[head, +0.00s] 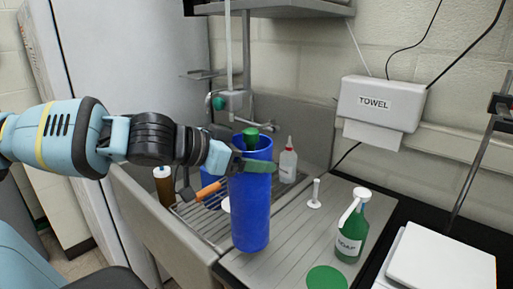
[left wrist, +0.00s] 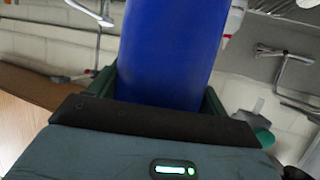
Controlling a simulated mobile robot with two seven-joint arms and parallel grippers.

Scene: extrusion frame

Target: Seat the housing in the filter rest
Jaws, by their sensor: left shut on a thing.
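The housing appears to be the tall blue cylinder (head: 250,215), upright in the head view above the ribbed drainboard. My left gripper (head: 258,165) is shut on it near its upper part, with a green finger across its near side. In the left wrist view the blue cylinder (left wrist: 170,50) stands between the two green fingers (left wrist: 158,90). The cylinder's underside is hidden, so I cannot tell if it touches the drainboard. No part is clearly marked as the filter rest; a flat green disc (head: 327,278) lies at the lower edge. My right gripper is not in view.
A green soap bottle (head: 350,232) and a white box (head: 440,262) stand on the right. A white peg on a round base (head: 315,197) and a clear bottle (head: 288,165) stand behind. A sink faucet (head: 235,100) rises behind the cylinder. The drainboard (head: 285,230) is bare between them.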

